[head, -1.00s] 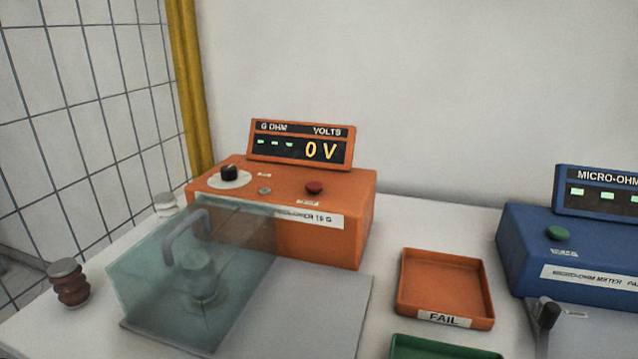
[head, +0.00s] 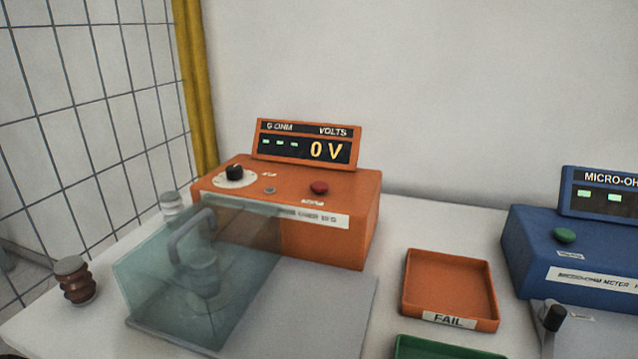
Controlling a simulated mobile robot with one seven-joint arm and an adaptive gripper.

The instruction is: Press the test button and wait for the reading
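The orange tester (head: 330,240) stands at the back of the table. Its display (head: 305,146) shows dashes under G OHM and 0 V under VOLTS. A red button (head: 319,188) sits on top at the right. A black knob (head: 234,172) on a white dial is at the left, with a small grey button (head: 269,190) between them. A clear greenish cover (head: 140,280) with a grey handle (head: 188,238) stands in front, over a cylindrical piece (head: 203,272). My gripper is not in view.
An orange FAIL tray (head: 447,320) and part of a green tray (head: 430,347) lie to the right. The blue micro-ohm meter (head: 540,245) is at the far right. A brown bushing (head: 76,282) and a pale one (head: 172,204) stand left, near a wire fence (head: 85,120).

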